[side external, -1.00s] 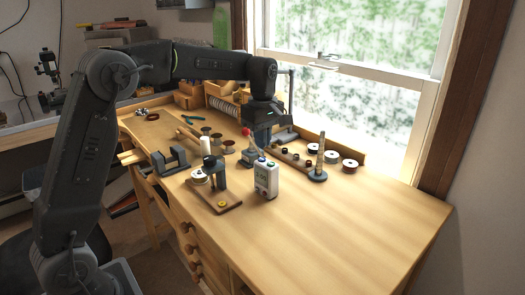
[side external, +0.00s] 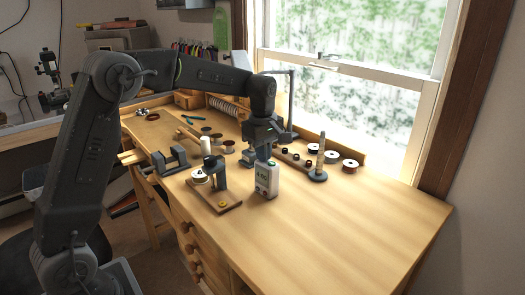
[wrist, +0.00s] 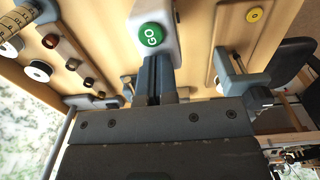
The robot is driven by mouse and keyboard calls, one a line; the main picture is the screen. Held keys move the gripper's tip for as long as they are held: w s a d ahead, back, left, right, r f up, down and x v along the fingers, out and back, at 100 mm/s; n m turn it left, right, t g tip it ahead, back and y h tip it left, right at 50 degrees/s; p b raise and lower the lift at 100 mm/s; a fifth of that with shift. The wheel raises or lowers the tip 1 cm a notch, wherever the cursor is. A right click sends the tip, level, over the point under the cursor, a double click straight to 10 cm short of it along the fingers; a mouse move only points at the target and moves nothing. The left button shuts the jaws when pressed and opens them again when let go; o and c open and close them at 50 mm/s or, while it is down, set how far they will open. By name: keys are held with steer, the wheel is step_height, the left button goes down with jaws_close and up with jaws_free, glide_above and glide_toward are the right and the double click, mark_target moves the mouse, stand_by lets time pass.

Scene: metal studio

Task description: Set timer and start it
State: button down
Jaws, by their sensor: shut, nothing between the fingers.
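The timer (side external: 267,182) is a small white box standing upright on the wooden bench, with a small screen on its front. In the wrist view its white casing (wrist: 150,12) carries a round green button marked GO (wrist: 151,37). My gripper (side external: 262,160) is shut and empty, pointing down at the timer's top. In the wrist view the shut fingers (wrist: 153,60) end right beside the lower edge of the GO button; I cannot tell whether they touch it. The rest of the timer's top is hidden in the side view.
A small stand on a wooden base (side external: 228,208) is close left of the timer. A post on a round base (side external: 318,175) and several spools (side external: 350,163) stand behind to the right. The bench's right front (side external: 350,225) is clear.

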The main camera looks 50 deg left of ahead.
steer(key=shift+s+f, duration=0.15)
steer(key=shift+f, duration=0.55)
step_height(320, 180, up, 16)
steer(key=shift+w+f, duration=0.2)
steer(key=shift+f, duration=0.05)
steer(key=shift+r, duration=0.25)
step_height(320, 180, down, 14)
steer(key=shift+s, duration=0.1)
stand_by(0.7)
